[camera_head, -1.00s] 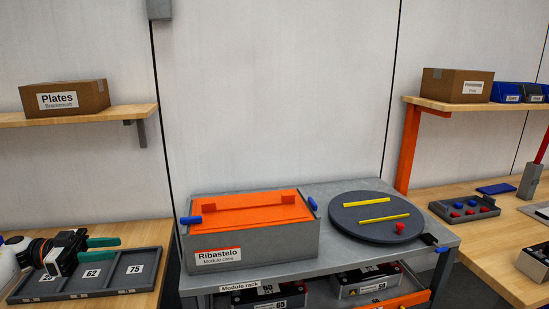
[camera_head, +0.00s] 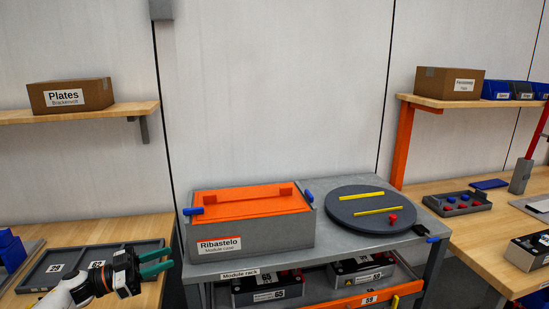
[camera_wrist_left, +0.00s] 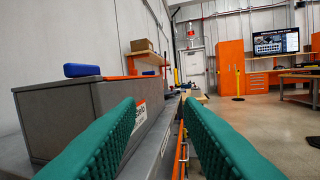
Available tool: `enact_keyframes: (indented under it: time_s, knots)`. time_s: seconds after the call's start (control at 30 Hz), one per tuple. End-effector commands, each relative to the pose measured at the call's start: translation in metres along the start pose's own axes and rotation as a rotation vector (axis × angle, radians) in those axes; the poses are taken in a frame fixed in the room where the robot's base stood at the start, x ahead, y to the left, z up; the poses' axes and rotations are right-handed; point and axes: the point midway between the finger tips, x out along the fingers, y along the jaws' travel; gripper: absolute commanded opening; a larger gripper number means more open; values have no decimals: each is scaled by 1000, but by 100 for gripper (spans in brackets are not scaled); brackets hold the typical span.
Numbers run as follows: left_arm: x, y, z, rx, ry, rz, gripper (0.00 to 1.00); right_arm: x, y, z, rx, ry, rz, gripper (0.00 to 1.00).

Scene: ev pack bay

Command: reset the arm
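My left gripper (camera_head: 170,259) has green ribbed fingers and comes in at the lower left of the head view. It is in front of the right end of the grey numbered tray, pointing right toward the module case. In the left wrist view its two fingers (camera_wrist_left: 160,112) stand apart with nothing between them, so it is open and empty. My right gripper is in neither view.
The orange-lidded Ribastelo case (camera_head: 255,242) and a round grey turntable (camera_head: 340,212) stand on the metal cart (camera_head: 330,253). The grey tray (camera_head: 40,281) lies on the left bench. In the wrist view, open floor (camera_wrist_left: 255,115) shows at right.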

Motion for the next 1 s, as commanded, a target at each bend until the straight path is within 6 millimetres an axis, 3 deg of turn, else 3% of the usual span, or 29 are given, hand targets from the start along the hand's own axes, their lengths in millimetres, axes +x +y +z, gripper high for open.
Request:
enact_keyframes:
  time_s: [0.23,0.4,0.57,0.7,0.8,1.0]
  knots:
    - [63,-43,-56,12,-23,297,34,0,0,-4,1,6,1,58]
    - [73,-83,-95,-38,96,595,34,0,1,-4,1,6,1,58]
    - [46,-134,-128,-141,330,822,34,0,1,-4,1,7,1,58]
    - [3,-194,-150,-260,606,939,34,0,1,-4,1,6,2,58]
    - [-27,-234,-158,-337,783,964,34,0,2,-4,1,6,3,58]
    - [-70,-296,-158,-449,1030,944,34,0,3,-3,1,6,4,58]
